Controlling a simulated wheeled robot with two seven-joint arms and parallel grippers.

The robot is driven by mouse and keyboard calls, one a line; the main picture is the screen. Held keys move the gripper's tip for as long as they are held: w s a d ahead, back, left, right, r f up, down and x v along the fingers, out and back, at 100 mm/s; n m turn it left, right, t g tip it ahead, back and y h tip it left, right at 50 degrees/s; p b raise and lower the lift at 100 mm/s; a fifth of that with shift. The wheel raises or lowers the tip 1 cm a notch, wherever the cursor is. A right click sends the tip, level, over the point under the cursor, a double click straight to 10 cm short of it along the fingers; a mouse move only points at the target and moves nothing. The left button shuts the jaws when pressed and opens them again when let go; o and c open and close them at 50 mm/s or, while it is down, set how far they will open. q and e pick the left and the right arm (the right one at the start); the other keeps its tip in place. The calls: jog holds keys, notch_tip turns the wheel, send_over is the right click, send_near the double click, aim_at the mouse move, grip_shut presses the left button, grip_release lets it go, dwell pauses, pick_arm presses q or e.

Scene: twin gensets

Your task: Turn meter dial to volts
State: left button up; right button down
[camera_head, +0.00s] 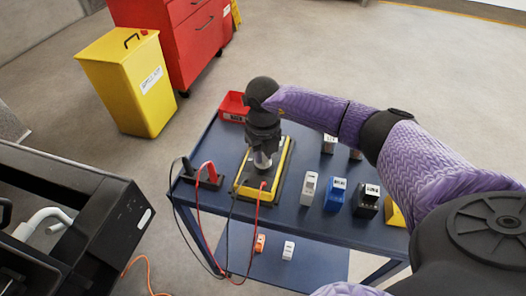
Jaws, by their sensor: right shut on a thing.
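The meter (244,188), a dark-faced instrument with a yellow border, lies on the blue cart. My right gripper (262,160) points down onto the middle of it and is shut on the dial. The gripper and wrist hide the dial and much of the meter's face, so I cannot read the dial's position. A red lead (264,197) and a dark lead run from the meter's near end. My left gripper is not in view.
The blue cart (294,226) also holds a red tray (233,106), a probe holder (208,180) at left, and several small blocks, including a blue one (335,193), at right. A yellow bin (128,85) and red cabinet (188,35) stand behind. Black machinery is at lower left.

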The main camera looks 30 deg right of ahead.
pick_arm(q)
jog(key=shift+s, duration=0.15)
pick_arm(e)
jog(key=c, duration=0.6)
grip_release()
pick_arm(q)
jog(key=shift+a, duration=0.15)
pick_arm(e)
notch_tip(320, 180, up, 9)
jog(key=p, duration=0.2)
jog(key=shift+p, duration=0.4)
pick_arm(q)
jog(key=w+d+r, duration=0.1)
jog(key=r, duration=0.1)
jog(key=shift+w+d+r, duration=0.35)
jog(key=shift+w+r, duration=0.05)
pick_arm(e)
jog(key=shift+r, duration=0.45)
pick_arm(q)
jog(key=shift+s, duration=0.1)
